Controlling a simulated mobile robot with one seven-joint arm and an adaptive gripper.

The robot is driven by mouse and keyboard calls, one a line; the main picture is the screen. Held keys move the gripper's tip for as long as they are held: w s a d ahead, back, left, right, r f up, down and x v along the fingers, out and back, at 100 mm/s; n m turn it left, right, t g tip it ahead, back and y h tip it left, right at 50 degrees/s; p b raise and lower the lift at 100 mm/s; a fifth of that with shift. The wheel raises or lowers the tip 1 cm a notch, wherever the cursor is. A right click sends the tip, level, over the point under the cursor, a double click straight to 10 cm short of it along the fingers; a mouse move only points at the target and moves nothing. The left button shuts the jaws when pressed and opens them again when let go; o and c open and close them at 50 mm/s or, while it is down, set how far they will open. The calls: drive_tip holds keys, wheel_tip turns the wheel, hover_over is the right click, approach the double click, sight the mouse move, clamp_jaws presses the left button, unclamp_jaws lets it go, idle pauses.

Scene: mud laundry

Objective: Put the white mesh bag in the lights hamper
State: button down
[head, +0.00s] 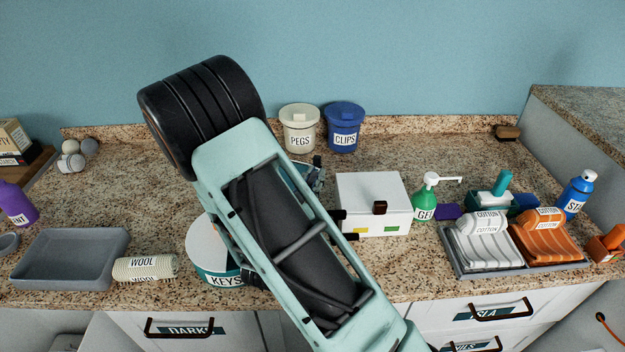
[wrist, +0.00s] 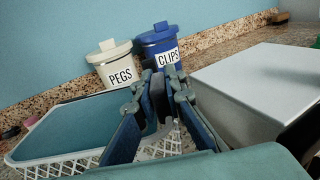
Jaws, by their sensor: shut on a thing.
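The white mesh bag (wrist: 60,164) shows in the wrist view as white lattice with a teal inner face, at the lower left and between my fingers. My gripper (wrist: 160,88) is shut on it, above the counter and beside a white box. In the head view my arm covers most of the gripper and the bag, so how the bag hangs is unclear. I see no label reading LIGHTS in either view, so I cannot pick out the lights hamper. A front labelled DARKS (head: 185,328) is below the counter edge.
The white box (head: 366,192) stands right of my arm. The PEGS tub (head: 299,130) and CLIPS tub (head: 344,128) stand behind. The KEYS tub (head: 206,262) is partly behind my arm. A grey tray (head: 70,282) and WOOL roll (head: 144,268) are left; a cotton-filled tray (head: 520,270) is right.

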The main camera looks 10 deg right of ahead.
drive_tip(key=shift+r, duration=0.1)
drive_tip(key=c, duration=2)
unclamp_jaws()
